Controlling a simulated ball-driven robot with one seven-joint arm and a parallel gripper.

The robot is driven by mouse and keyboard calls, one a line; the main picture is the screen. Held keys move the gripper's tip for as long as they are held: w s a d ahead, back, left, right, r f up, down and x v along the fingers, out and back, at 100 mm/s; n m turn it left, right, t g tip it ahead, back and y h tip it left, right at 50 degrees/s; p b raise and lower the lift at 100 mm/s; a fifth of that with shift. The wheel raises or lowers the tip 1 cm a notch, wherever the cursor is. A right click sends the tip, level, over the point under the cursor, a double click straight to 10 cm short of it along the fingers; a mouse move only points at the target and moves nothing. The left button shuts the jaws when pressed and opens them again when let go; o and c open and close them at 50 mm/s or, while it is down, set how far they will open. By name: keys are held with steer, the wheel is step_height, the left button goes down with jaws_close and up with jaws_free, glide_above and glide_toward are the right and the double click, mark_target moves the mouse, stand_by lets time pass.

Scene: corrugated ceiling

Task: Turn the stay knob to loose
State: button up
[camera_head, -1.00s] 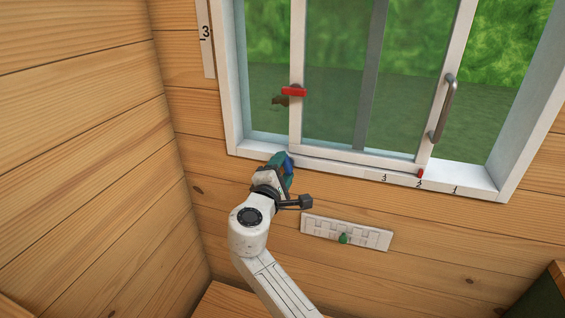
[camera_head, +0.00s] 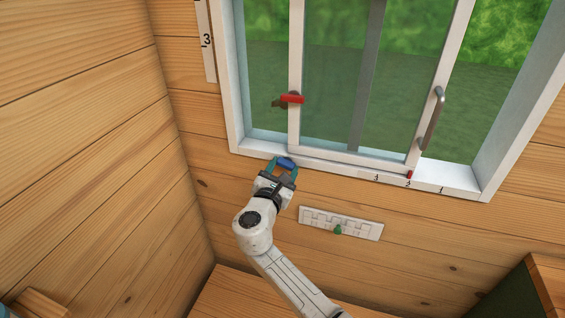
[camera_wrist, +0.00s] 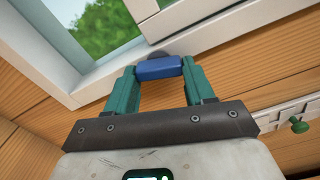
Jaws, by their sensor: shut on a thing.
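The blue stay knob (camera_head: 286,162) sits at the lower left of the white window frame, near the sill. In the wrist view the knob (camera_wrist: 158,70) is a blue bar with a dark round part behind it. My gripper (camera_head: 283,167) has its teal fingers on either side of the bar, shut on it. In the wrist view the bar spans between the fingertips of my gripper (camera_wrist: 158,72). No loose or tight marking on the knob can be read.
The sliding window has a red catch (camera_head: 292,99) and a grey handle (camera_head: 433,118). A red pointer (camera_head: 409,174) stands by a numbered scale on the sill. Below right is a white slotted plate (camera_head: 365,232) with a green knob (camera_head: 337,229). A wooden wall closes the left.

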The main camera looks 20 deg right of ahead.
steer(key=shift+f+n+p, duration=0.1)
steer(key=shift+n+p, duration=0.95)
steer(key=shift+n, duration=0.55)
steer(key=shift+s+f, duration=0.1)
steer(key=o, duration=1)
steer(key=shift+o, duration=0.2)
steer(key=b+v, duration=0.1)
steer(key=v, duration=0.9)
steer(key=shift+s+a, duration=0.2)
steer(key=shift+s, duration=0.05)
